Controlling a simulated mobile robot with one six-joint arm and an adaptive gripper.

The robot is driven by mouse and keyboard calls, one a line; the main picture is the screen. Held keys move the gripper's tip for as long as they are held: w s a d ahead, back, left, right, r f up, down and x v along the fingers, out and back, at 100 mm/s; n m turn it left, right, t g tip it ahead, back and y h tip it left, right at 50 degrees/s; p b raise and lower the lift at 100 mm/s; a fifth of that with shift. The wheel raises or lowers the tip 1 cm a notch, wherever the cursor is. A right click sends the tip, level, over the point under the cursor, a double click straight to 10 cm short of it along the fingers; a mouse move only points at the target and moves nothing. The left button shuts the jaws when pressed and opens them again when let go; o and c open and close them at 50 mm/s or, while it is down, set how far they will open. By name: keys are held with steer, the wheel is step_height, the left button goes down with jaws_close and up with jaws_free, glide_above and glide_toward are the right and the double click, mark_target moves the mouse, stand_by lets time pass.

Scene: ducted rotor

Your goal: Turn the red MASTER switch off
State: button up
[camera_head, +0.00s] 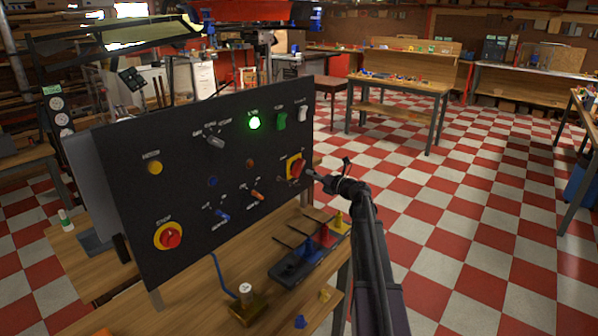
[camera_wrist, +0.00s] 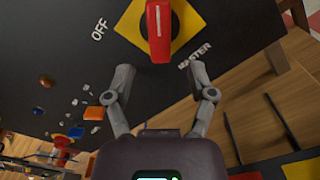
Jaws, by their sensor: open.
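The red MASTER switch (camera_head: 297,168) is a red handle on a yellow plate at the right side of the black panel (camera_head: 130,215). In the wrist view the red handle (camera_wrist: 158,30) stands on its yellow diamond plate (camera_wrist: 186,26), with the words OFF and MASTER beside it and a white line along the handle. My gripper (camera_head: 318,176) is just right of the switch in the head view. In the wrist view its two fingers (camera_wrist: 162,80) are spread apart and empty, with the handle beyond them, centred between the fingers. I see no contact.
The panel also holds a red STOP button (camera_head: 170,238), a lit green lamp (camera_head: 254,123), a blue toggle (camera_head: 222,215) and an orange toggle (camera_head: 257,196). A rack of coloured-handled tools (camera_head: 290,268) stands on the workbench below.

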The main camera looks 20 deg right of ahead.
mark_target(300, 171)
steer(key=shift+x, duration=3.4)
jaws_close()
